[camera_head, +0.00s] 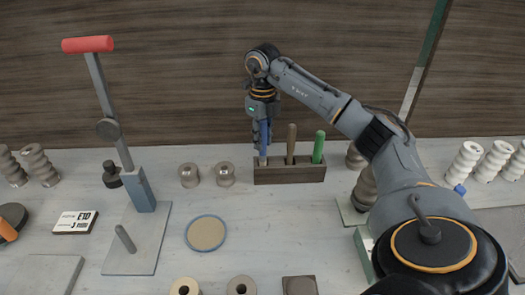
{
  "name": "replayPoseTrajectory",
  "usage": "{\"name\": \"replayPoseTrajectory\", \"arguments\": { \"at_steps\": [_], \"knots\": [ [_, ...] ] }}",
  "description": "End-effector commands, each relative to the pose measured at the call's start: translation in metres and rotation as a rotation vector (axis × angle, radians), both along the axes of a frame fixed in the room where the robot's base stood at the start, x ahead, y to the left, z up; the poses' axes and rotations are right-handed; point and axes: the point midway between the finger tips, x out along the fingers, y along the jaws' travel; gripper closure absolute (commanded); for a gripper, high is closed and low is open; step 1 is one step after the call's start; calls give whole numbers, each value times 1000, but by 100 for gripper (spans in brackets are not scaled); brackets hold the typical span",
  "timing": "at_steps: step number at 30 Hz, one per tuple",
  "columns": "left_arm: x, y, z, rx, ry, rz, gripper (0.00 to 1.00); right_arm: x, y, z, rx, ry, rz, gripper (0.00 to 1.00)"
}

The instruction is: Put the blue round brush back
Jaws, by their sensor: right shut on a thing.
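The blue round brush (263,138) stands upright at the left end of a dark wooden holder block (290,175). My right gripper (262,122) points down and is shut on the upper part of the blue brush. The brush's lower end meets the holder, but I cannot tell how deep it sits. A brown-handled tool (291,140) and a green-handled tool (318,146) stand in the same holder to the right. My left gripper is not in view.
Two metal spools (189,175) stand left of the holder. A round blue-rimmed dish (206,233) lies in front. A lever press with a red handle (88,44) rises at left. White ribbed insulators (465,160) stand at right. The wooden wall is close behind.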

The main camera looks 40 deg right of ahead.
Motion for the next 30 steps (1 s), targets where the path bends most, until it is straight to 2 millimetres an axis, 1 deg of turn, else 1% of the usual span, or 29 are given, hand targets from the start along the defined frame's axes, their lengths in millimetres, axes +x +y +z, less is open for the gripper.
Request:
{"name": "replayPoseTrajectory", "arguments": {
  "at_steps": [2,5,8,12,15,21,22,24,25,30],
  "knots": [
    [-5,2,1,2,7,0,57,0,0,-7,0,0,-1,100],
    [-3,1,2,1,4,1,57,0,0,-14,-1,1,-1,100],
    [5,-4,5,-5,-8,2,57,-1,0,-26,0,2,-1,100],
    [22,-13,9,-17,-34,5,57,-1,0,-44,0,1,0,100],
    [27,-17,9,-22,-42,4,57,0,-1,-46,0,-2,0,100],
    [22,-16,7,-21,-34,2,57,0,0,-48,0,-1,-1,100],
    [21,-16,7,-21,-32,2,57,0,0,-47,0,-2,-1,71],
    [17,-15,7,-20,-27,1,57,0,0,-47,0,-1,-1,57],
    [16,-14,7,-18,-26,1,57,0,0,-47,0,-1,-1,55],
    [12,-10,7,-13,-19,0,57,0,0,-47,0,-1,-1,55]
  ]
}}
